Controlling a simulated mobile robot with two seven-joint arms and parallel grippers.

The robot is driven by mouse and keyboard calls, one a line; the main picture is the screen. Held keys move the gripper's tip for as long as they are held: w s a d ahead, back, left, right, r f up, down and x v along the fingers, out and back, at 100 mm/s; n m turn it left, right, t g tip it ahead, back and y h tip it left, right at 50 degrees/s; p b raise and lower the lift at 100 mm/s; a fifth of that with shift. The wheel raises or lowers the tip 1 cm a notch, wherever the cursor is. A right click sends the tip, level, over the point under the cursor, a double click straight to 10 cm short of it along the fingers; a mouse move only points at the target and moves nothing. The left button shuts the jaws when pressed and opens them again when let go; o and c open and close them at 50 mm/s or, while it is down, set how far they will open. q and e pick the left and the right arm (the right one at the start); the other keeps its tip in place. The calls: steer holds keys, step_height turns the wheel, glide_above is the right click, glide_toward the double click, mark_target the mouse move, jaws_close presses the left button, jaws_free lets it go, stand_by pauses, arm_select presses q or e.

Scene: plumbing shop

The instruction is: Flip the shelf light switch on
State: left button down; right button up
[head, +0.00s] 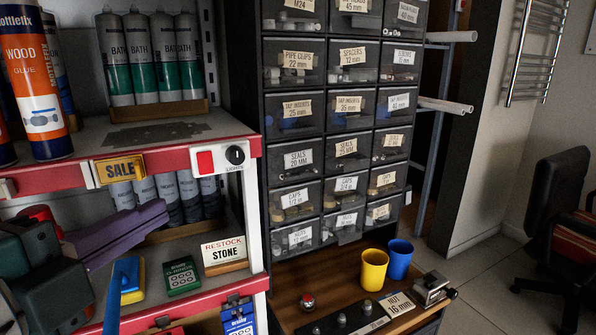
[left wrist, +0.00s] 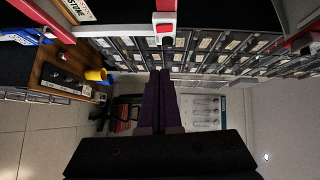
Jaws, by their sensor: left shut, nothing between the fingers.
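The shelf light switch (head: 206,161) is a red rocker on a white plate, fixed to the red front edge of the upper shelf. A round black knob (head: 235,155) sits to its right on the same plate. The red rocker also shows at the top of the left wrist view (left wrist: 164,30). My left gripper (head: 164,212) has purple fingers, shut and empty. In the head view it is below and left of the switch, apart from it. In the left wrist view the fingertips (left wrist: 161,74) point up toward the plate. My right gripper is out of view.
The upper shelf (head: 190,127) holds tubes and a wood glue can (head: 36,85). A yellow SALE tag (head: 118,170) hangs left of the switch. A labelled drawer cabinet (head: 310,145) stands right of the shelf. Yellow (head: 374,270) and blue (head: 399,259) cups stand on the wooden counter.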

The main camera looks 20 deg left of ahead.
arm_select(q)
steer(key=p, duration=0.2)
glide_toward(211, 170)
steer(key=w+d, duration=0.3)
steer(key=w+a, duration=0.3)
steer(key=shift+f+b, duration=0.3)
steer(key=shift+w+a+f+b, duration=0.2)
steer(key=shift+f+b, duration=0.25)
steer(key=shift+b, duration=0.65)
steer(key=shift+r, duration=0.4)
